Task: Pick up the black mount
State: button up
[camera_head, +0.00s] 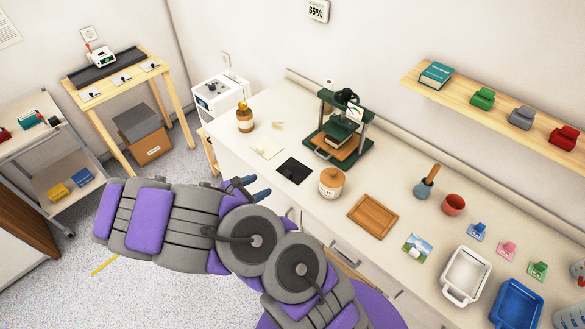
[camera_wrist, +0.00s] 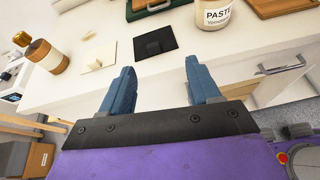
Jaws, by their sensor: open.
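The black mount (camera_head: 295,171) is a flat dark square lying on the white counter, between a cream mount and a paste jar. In the wrist view the black mount (camera_wrist: 155,41) lies beyond my fingertips, a little above the middle, with a small raised dark piece on it. My gripper (camera_wrist: 158,79) is open and empty, its two blue fingers apart. In the head view my gripper (camera_head: 252,188) is at the counter's front edge, left of and nearer than the black mount, not touching it.
A cream mount (camera_head: 267,147) lies left of the black mount and a paste jar (camera_head: 332,183) stands to its right. A green press (camera_head: 340,135) stands behind. A wooden frame (camera_head: 373,216) lies further right. The counter's front edge with drawer handles (camera_wrist: 285,65) is close below my fingers.

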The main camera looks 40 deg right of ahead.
notch_tip(320, 180, down, 2)
jog(key=n, duration=0.2)
jog(key=b, duration=0.2)
send_near(286, 173)
jog(key=shift+t, duration=0.4)
jog(key=d, duration=0.1)
jog(key=d+f, duration=0.2)
jog(key=shift+s+d, duration=0.25)
jog(key=shift+d, duration=0.1)
jog(key=b+x, duration=0.1)
jog(key=x, duration=0.4)
jog(key=shift+w+d+r+b, duration=0.1)
jog(key=shift+w+d+b, duration=0.05)
jog(key=shift+d+b, duration=0.2)
jog(key=shift+a, duration=0.2)
jog(key=shift+c, duration=0.2)
jog(key=shift+a+r, duration=0.1)
jog(key=shift+a, duration=0.1)
jog(key=c, duration=0.3)
jog(key=shift+d, duration=0.15)
jog(key=c, duration=0.8)
